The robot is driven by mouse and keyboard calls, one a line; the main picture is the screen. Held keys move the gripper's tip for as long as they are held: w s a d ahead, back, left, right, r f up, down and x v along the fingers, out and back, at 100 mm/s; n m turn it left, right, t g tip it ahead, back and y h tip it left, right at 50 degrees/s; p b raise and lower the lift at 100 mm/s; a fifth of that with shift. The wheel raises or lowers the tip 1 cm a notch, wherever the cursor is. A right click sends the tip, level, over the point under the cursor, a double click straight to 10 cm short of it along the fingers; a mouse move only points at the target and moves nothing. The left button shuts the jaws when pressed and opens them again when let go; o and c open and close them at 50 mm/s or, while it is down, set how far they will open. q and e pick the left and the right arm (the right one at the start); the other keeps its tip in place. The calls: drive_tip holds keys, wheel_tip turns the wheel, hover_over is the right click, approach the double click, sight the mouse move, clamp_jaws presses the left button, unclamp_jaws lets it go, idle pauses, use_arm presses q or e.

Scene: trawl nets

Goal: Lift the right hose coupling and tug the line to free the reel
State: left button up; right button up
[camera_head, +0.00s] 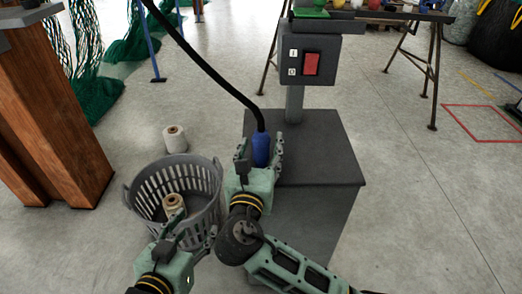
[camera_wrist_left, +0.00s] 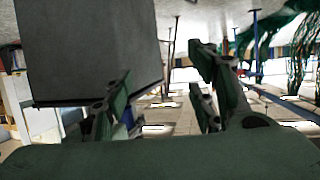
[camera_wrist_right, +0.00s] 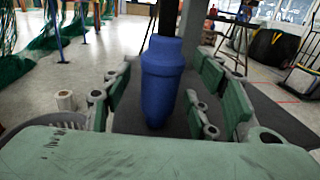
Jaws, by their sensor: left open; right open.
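A blue hose coupling (camera_head: 261,149) hangs on the end of a black hose (camera_head: 205,65) above the dark grey pedestal top (camera_head: 325,160). My right gripper (camera_head: 260,158) is open, with the coupling between its fingers; the right wrist view shows the blue coupling (camera_wrist_right: 161,82) upright with a finger on each side and apparent gaps. My left gripper (camera_head: 187,232) is open and empty, low over the grey basket's right side. Its two fingers also show apart in the left wrist view (camera_wrist_left: 165,90). No reel is clearly identifiable.
A grey slatted basket (camera_head: 150,200) holding a spool (camera_head: 173,204) stands left of the pedestal. Another white spool (camera_head: 175,139) stands on the floor behind it. A switch box with a red switch (camera_head: 311,64) rises behind the pedestal top. A wooden post (camera_head: 60,120) stands left.

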drive_tip(key=shift+w+d, duration=0.1)
drive_tip(key=shift+w, duration=0.4)
drive_tip(key=shift+c, duration=0.2)
clamp_jaws()
